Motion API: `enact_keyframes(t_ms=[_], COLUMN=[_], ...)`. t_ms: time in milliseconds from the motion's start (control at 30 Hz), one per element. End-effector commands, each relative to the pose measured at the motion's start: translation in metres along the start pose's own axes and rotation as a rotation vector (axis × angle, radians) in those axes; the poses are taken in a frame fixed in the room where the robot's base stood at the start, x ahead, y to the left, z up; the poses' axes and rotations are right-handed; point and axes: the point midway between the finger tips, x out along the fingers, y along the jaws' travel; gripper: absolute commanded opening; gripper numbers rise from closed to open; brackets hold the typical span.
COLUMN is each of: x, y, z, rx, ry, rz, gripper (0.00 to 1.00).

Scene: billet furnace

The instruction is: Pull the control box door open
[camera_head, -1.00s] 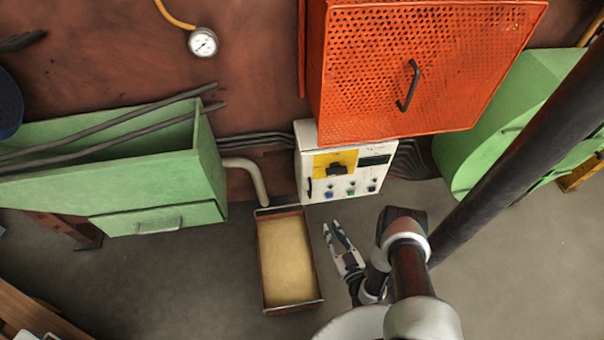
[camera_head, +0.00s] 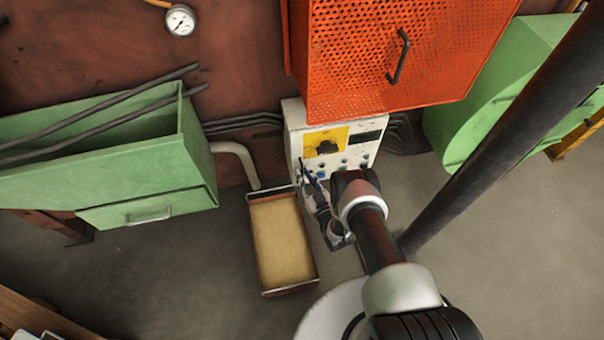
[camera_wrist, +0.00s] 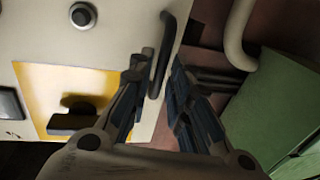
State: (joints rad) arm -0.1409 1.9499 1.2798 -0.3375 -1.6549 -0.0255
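The white control box (camera_head: 294,116) stands under the orange mesh cover in the head view. Its front has a yellow panel (camera_head: 322,142) with a black rotary switch (camera_head: 327,147), and its door looks shut. A black bar handle (camera_wrist: 166,48) is upright near the door's edge in the wrist view. My gripper (camera_wrist: 158,82) is open, with its fingers apart on either side of the handle's near end in the picture. I cannot tell whether they touch it. In the head view my gripper (camera_head: 311,178) is at the box's lower left front, partly covering it.
The orange mesh cover (camera_head: 370,50) with its own handle hangs just above the box. A sand-filled tray (camera_head: 282,240) lies on the floor to the left. A grey pipe (camera_head: 243,160) and a green bin (camera_head: 150,165) are farther left. A dark pole crosses at right.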

Motion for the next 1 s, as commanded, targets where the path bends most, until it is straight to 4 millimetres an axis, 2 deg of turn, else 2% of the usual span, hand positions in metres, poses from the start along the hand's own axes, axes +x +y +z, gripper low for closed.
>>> enact_keyframes(t_ms=[200, 500, 800, 1000], x=[0.02, 0.023, 0.023, 0.022], y=[0.0, 0.0, 0.0, 0.0], z=[0.001, 0.0, 0.0, 0.0], rx=[-0.001, 0.0, -0.001, -0.001], ry=[0.0, -0.001, -0.001, -0.001], rz=[0.0, 0.001, 0.001, 0.001], gripper=[0.18, 0.18, 0.0, 0.0])
